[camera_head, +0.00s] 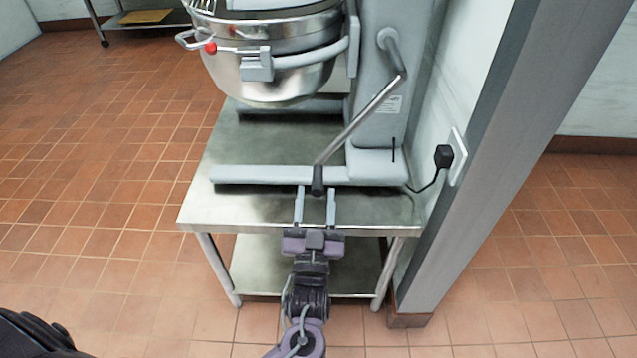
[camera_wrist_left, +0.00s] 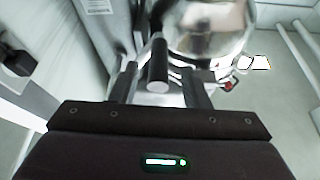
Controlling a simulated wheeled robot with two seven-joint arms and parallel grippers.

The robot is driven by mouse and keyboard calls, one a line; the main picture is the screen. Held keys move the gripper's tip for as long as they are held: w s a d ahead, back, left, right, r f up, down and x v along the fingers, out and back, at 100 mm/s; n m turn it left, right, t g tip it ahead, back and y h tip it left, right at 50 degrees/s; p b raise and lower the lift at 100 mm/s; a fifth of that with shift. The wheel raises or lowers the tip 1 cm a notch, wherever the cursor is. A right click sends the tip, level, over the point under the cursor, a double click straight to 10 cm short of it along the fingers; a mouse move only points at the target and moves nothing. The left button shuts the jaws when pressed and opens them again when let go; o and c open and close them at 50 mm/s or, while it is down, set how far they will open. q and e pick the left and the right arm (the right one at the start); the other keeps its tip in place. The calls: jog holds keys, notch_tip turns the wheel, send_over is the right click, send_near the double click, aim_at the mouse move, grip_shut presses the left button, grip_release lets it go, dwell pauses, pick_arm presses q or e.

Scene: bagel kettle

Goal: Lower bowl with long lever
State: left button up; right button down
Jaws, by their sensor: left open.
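The mixer's steel bowl (camera_head: 275,75) hangs at the top of the head view, and it also shows in the left wrist view (camera_wrist_left: 210,28). The long lever (camera_head: 362,112) is a bent metal rod on the mixer's right side, pointing down towards me, with a black grip (camera_head: 317,181) at its end. My left gripper (camera_head: 315,190) is open, its two fingers pointing at the lever's end. In the left wrist view the black grip (camera_wrist_left: 158,62) lies between the open fingers (camera_wrist_left: 159,82), with a gap on each side. My right gripper is not in view.
The mixer's grey base (camera_head: 275,174) stands on a steel table (camera_head: 205,195) with a lower shelf (camera_head: 260,270). A black plug (camera_head: 443,156) and a grey wall corner (camera_head: 480,170) are close on the right. The tiled floor on the left is clear.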

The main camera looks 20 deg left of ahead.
aim_at(318, 180)
pick_arm(q)
jog(key=shift+x, duration=2.25)
jog(key=shift+f, duration=0.1)
jog(key=shift+c, duration=0.4)
jog(key=shift+d, duration=0.1)
grip_shut()
